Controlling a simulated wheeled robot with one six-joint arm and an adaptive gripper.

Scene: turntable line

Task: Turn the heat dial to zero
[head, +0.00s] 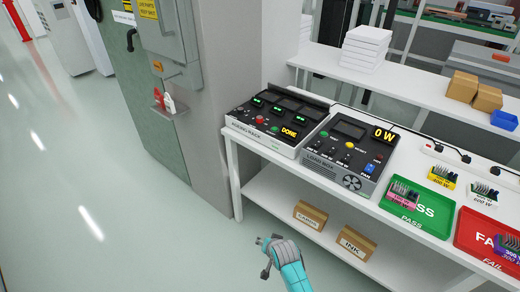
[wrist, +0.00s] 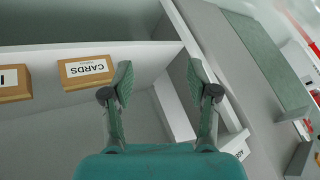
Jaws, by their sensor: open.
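No dial that I can read as the heat dial shows; the small labels are too blurred. The black load box (head: 347,150) stands on the white bench with a yellow "0 W" display, a small screen, several small knobs or buttons, a blue fan switch and a fan grille. To its left is the rack unit (head: 277,118) with green lit displays, a red button and a yellow "DONE" sign. My gripper (head: 264,248) is open and empty, low in front of the bench and apart from both devices. Its spread fingers show in the wrist view (wrist: 160,82).
On the lower shelf are a CARDS box (head: 310,214) and an INK box (head: 356,243). A green PASS tray (head: 418,207) and red FAIL tray (head: 490,240) hold small parts on the right. A grey cabinet (head: 175,45) stands left. The floor at left is clear.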

